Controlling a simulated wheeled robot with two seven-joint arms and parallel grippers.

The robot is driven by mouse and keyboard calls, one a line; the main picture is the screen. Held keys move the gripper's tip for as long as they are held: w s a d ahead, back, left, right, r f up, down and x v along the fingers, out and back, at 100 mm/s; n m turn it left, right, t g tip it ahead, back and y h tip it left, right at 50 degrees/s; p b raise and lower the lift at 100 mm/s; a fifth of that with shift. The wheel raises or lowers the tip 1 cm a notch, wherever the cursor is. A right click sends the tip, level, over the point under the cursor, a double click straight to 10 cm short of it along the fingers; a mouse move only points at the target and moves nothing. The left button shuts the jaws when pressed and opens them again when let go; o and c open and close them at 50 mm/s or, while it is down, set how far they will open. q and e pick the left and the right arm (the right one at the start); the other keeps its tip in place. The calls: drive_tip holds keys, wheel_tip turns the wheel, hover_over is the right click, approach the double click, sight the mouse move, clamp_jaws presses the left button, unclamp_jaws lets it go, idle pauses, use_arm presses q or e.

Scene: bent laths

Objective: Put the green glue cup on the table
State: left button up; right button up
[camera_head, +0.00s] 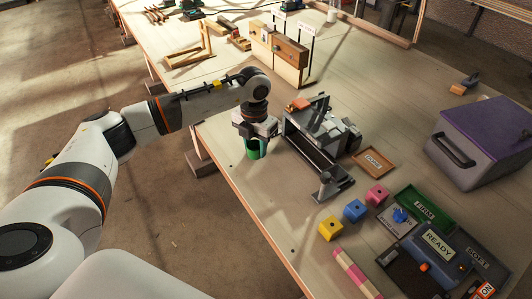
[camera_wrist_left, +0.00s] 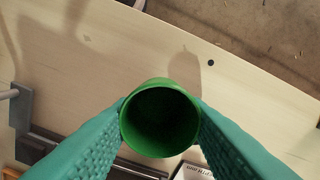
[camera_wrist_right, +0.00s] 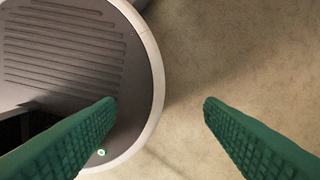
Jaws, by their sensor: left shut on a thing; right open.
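The green glue cup (camera_head: 253,153) is in my left gripper (camera_head: 256,141), at the left part of the table (camera_head: 222,134). In the left wrist view the cup (camera_wrist_left: 160,120) is seen from above, its dark inside facing the camera, with the two teal fingers of the left gripper closed on either side of it. I cannot tell whether its base touches the table. My right gripper (camera_wrist_right: 160,105) is open, with nothing between its fingers. It is out of the head view.
A grey clamp-like machine (camera_head: 318,145) stands just right of the cup. Several coloured cubes (camera_head: 354,210), a green tray (camera_head: 424,208) and a purple-lidded box (camera_head: 485,135) lie further right. The table's front edge (camera_head: 246,219) is near the cup. Bare tabletop surrounds it on the left.

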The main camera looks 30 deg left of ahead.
sight(257, 169)
use_arm(q)
wheel_tip(257, 169, down, 3)
drive_tip(key=shift+w, duration=0.15)
drive_tip(key=shift+f+p, duration=0.35)
drive_tip(key=shift+f, duration=0.05)
wheel_tip(257, 169, down, 2)
drive_tip(key=shift+f+p, duration=0.15)
drive_tip(key=shift+p, duration=0.15)
drive_tip(key=shift+f, duration=0.3)
drive_tip(key=o, duration=0.9)
use_arm(e)
drive_tip(key=shift+w+a+r, duration=0.2)
drive_tip(key=shift+w+r, duration=0.55)
drive_tip(key=shift+w, duration=0.25)
use_arm(q)
drive_tip(key=shift+o, duration=0.2)
